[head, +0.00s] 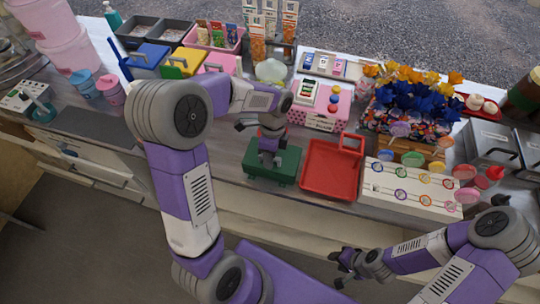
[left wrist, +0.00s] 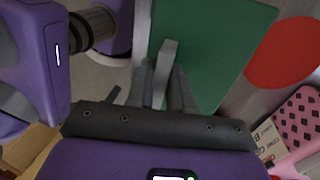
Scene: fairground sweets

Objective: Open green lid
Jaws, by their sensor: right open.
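The green lid (head: 286,160) lies flat on its box on the counter, just left of the red tray. It also fills the top middle of the left wrist view (left wrist: 215,50). My left gripper (head: 270,158) reaches down over it. In the left wrist view, the two fingers (left wrist: 164,90) stand close on either side of a grey upright handle (left wrist: 166,58) and seem shut on it. My arm hides part of the lid in the head view. My right gripper (head: 340,268) is open and empty, low in front of the counter.
The red tray (head: 318,172) stands right of the green lid. A white board with coloured rings (head: 390,203) is further right. Blue (head: 150,55), yellow (head: 190,58) and pink (head: 215,62) boxes stand behind left. A pink dotted box (head: 322,112) is behind. Open floor lies in front.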

